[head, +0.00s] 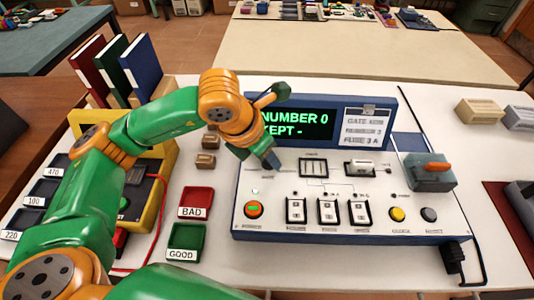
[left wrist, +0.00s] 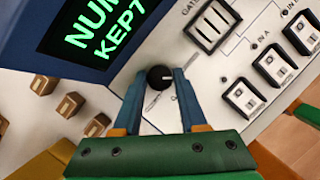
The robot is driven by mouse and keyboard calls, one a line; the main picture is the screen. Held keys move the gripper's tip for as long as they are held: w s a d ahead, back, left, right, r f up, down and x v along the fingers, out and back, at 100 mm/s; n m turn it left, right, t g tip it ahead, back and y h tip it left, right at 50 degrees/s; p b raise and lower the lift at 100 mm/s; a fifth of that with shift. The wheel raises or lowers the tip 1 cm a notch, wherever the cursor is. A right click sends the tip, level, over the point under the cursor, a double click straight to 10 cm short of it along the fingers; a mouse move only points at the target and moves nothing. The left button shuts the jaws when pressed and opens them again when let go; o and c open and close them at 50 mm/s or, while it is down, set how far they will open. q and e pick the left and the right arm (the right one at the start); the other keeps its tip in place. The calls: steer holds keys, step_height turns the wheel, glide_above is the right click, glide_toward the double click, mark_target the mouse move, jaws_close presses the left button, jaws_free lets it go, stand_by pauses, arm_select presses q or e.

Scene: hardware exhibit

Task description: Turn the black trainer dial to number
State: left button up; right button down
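The black trainer dial (left wrist: 159,77) is a small round knob with a pale line, on the white face of the trainer panel (head: 270,220). In the head view it is hidden behind my left gripper (head: 268,160), which reaches down to the panel's upper left. In the left wrist view the blue fingertips of the left gripper (left wrist: 159,82) lie on both sides of the dial, close against it. The display (head: 298,125) above reads "NUMBER 0" and "KEPT -" in green. My right gripper is not in view.
BAD (head: 197,200) and GOOD (head: 187,241) trays and small brown blocks (head: 205,160) lie left. Books (head: 140,65) stand behind.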

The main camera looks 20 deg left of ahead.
mark_target(257, 173)
arm_select(q)
steer(key=o, duration=0.4)
steer(key=shift+o, duration=0.2)
steer(key=shift+r, duration=0.15)
steer(key=v, duration=0.7)
